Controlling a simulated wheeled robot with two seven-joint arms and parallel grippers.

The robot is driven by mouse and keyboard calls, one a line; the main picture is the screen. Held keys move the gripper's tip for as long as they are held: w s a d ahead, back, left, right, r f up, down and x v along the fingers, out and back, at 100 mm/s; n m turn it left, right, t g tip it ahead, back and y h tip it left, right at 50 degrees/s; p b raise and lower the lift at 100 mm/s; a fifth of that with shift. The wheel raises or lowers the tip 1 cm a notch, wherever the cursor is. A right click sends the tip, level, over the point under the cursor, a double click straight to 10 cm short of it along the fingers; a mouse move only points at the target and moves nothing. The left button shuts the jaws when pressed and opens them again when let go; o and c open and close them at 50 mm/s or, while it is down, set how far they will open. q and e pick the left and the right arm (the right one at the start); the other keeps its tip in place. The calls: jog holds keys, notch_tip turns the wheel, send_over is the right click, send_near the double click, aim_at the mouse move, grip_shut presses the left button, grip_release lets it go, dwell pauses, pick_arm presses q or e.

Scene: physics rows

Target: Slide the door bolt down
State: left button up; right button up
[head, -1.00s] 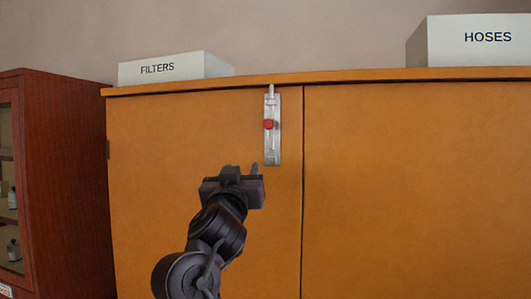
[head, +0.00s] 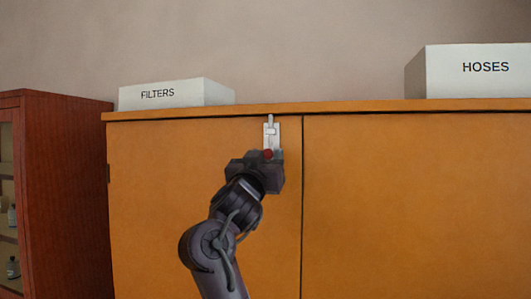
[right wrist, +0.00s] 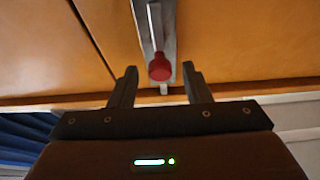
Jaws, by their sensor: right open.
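The door bolt (head: 271,133) is a pale metal plate with a rod, upright on the left orange door near the door gap. The rod's tip sticks up above the plate to the cabinet's top edge. Its red knob (head: 267,154) also shows in the right wrist view (right wrist: 160,68). My right gripper (head: 264,159) is at the knob and hides the plate's lower part. In the right wrist view its two fingers (right wrist: 160,72) are open, one on each side of the knob, with gaps showing. My left gripper is not in view.
The orange cabinet (head: 400,200) has two shut doors. A white FILTERS box (head: 190,93) and a white HOSES box (head: 480,80) stand on top. A dark red glass-fronted cabinet (head: 65,190) stands at the left. The right door's front is clear.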

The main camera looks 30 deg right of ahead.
grip_shut()
notch_tip(320, 180, down, 4)
jog(key=b, duration=0.3)
jog(key=shift+a+f, duration=0.1)
dwell(0.3)
jog(key=shift+c, duration=1.5)
grip_release()
jog(key=o, duration=0.3)
jog(key=shift+w+d, duration=0.15)
jog(key=shift+d, duration=0.05)
